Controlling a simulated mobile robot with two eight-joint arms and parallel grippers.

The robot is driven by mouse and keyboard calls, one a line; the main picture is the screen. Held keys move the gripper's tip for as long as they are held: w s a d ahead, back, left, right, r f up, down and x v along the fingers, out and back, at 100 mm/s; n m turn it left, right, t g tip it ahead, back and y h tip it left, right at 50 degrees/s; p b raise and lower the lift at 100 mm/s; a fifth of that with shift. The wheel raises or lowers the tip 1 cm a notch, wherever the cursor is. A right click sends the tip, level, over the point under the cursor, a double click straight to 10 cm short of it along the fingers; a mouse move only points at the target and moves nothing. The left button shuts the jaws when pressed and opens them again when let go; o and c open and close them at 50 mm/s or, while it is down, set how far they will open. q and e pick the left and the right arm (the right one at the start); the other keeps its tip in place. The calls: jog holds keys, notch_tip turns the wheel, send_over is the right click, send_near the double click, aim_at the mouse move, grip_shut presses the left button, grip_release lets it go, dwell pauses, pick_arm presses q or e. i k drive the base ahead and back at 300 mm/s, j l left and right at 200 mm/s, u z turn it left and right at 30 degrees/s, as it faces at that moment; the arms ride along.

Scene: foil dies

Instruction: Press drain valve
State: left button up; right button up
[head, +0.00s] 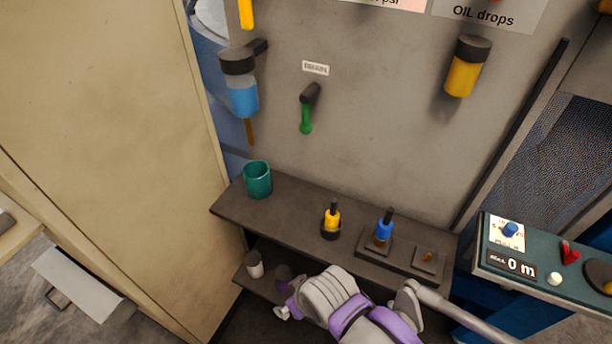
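A filter bowl (243,97) with a dark cap and blue liquid hangs on the grey panel at the upper left. A thin brown stem (249,131) points down from its underside; I cannot tell for sure that this is the drain valve. To its right, a green-handled lever (306,118) hangs down under a small white label (316,67) too blurred to read surely. My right gripper (283,299), on a purple and white arm, is low by the lower shelf, well below and apart from both. Its fingers are partly hidden, so its opening is unclear. My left gripper is out of view.
A teal cup (258,180) stands on the upper shelf (290,205), below the filter bowl. Yellow (333,217) and blue (384,229) bottles stand farther right. A yellow oil bowl (464,70) hangs at right. A control box (530,262) sits at far right. The panel's middle is clear.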

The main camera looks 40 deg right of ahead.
aim_at(305, 128)
jog(key=z, duration=1.35)
